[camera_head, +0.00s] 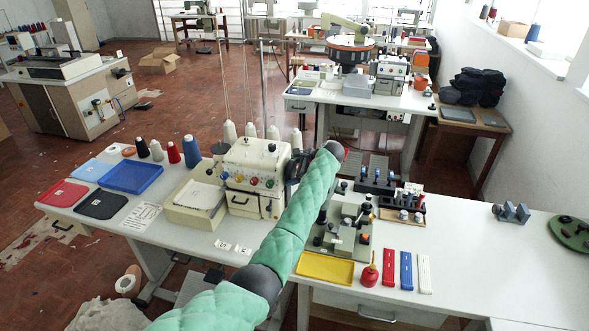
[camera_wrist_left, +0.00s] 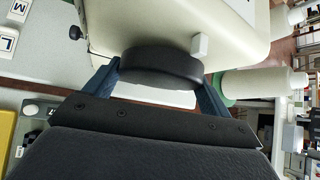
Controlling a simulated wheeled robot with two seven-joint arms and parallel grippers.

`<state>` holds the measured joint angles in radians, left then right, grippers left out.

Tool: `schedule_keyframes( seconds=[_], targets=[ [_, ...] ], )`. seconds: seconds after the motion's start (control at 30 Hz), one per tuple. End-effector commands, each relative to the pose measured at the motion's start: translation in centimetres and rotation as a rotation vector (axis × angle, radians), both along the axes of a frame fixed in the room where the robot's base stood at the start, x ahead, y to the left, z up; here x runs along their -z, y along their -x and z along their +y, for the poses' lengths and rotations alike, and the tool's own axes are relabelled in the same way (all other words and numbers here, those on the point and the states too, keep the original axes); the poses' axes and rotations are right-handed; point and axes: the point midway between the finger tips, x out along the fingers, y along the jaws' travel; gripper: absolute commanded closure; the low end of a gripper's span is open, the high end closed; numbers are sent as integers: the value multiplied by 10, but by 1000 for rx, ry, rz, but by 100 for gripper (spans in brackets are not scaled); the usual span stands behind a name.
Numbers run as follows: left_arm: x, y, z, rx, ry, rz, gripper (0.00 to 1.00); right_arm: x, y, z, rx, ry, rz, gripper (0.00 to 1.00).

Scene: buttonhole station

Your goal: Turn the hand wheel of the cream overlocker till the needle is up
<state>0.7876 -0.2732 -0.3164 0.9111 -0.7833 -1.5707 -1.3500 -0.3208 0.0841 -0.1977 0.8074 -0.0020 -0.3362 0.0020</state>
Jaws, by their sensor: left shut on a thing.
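The cream overlocker (camera_head: 262,157) stands on the white table in the head view, with coloured dials on its front. Its cream body (camera_wrist_left: 215,20) fills the top of the left wrist view. The black hand wheel (camera_wrist_left: 160,66) juts from that body, with a small white block (camera_wrist_left: 200,46) by its edge. My left gripper (camera_wrist_left: 159,75) is shut on the hand wheel, one blue finger on each side of the rim. In the head view my left gripper (camera_head: 298,166) is at the machine's right side, mostly hidden by my green-sleeved arm. The needle cannot be made out.
Thread cones (camera_head: 249,129) stand behind the machine. Blue (camera_head: 130,177) and yellow (camera_head: 325,269) trays, a metal fixture (camera_head: 345,240) and a red oil bottle (camera_head: 370,273) are on the tables. The right table's front right is clear.

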Motion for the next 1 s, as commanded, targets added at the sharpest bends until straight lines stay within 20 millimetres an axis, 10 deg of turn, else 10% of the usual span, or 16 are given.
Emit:
schedule_keyframes(
  seconds=[1.0],
  targets=[
    [0,1,0,0,76,-289,40,-1,-8,1,1,0,-6,100]
  ],
)
